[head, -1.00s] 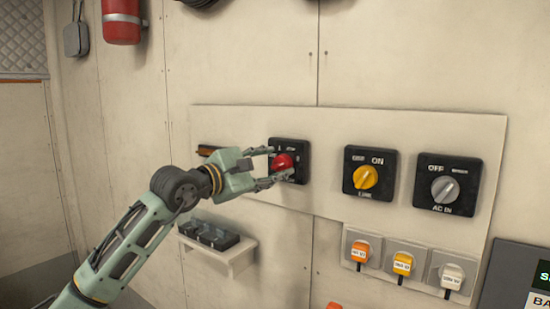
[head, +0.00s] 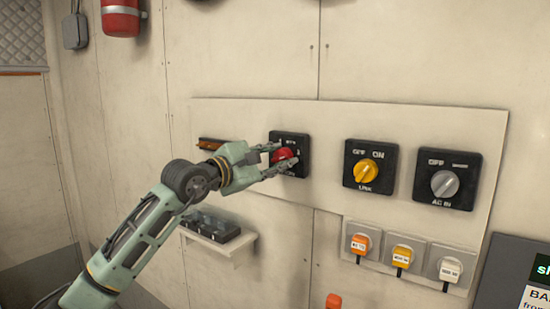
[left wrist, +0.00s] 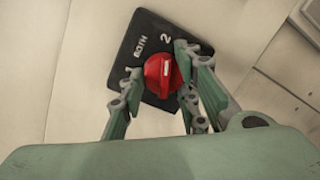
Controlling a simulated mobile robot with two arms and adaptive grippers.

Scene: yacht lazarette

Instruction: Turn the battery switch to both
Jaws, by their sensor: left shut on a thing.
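The battery switch is a red round knob (head: 284,155) on a black square plate (head: 291,139), on the left of the white panel. My left gripper (head: 277,159) reaches in from the left and is shut on the knob, one finger above it and one below. The left wrist view shows the red knob (left wrist: 160,73) with a pale ridge, between the fingers of my left gripper (left wrist: 158,90). The plate's words "BOTH" and "2" are legible there; the lower part of the plate is partly hidden by the fingers. My right gripper is not in view.
To the right are a switch with a yellow knob (head: 367,172) and one with a grey knob (head: 445,184). A red extinguisher (head: 120,17) hangs upper left.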

